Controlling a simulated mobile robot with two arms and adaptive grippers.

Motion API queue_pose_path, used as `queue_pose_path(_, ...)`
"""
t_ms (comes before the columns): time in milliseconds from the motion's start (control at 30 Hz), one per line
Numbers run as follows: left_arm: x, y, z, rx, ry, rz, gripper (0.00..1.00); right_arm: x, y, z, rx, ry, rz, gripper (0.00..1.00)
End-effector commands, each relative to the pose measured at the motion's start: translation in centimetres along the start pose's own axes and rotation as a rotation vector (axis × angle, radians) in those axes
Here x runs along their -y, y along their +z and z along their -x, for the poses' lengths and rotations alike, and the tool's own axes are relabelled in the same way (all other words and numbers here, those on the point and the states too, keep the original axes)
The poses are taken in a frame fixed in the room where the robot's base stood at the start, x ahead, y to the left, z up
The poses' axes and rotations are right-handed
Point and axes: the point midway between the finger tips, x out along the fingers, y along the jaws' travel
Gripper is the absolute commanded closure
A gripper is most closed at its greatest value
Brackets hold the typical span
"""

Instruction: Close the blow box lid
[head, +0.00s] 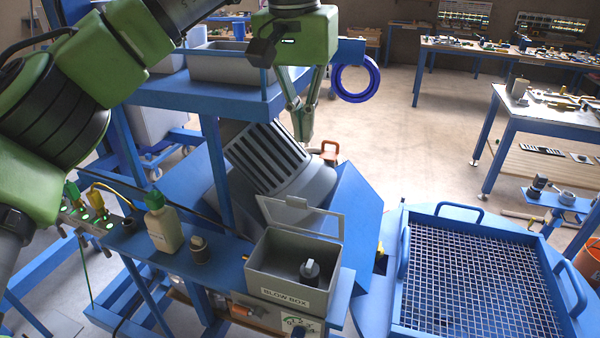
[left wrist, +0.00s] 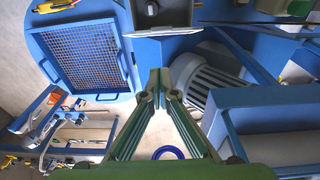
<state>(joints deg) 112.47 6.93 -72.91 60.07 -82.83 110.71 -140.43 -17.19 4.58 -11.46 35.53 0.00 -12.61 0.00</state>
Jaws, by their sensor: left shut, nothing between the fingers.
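The blow box (head: 282,289) is a grey open-topped box with a "BLOW BOX" label on its front, standing on a blue bench. A dark knobbed object (head: 310,272) sits inside the box. My left gripper (head: 304,140) is shut and empty, pointing down above and beyond the lid, apart from it. Its closed fingers also show in the left wrist view (left wrist: 158,76). My right gripper is not in view.
A grey ribbed motor housing (head: 268,160) lies behind the lid. A blue-framed mesh grate (head: 475,285) is at the right. A blue shelf (head: 190,93) is at the upper left.

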Motion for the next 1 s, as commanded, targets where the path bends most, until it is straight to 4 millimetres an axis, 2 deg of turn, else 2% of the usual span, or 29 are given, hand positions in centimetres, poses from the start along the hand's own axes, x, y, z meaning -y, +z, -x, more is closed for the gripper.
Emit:
queue_pose_path(100, -0.2, -0.1, 0.6, -0.017, -0.031, 0.0, 1.0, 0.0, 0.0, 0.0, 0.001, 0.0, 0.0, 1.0)
queue_pose_path(267, -0.1, -0.2, -0.9, -0.015, -0.032, -0.001, 1.0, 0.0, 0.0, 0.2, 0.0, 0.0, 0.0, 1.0)
queue_pose_path(667, 0.1, -0.2, -9.2, -0.013, -0.03, -0.002, 1.0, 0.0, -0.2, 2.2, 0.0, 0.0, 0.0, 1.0)
queue_pose_path(1000, 0.2, 3.0, -10.0, -0.018, -0.029, -0.001, 1.0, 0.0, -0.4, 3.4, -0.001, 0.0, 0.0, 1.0)
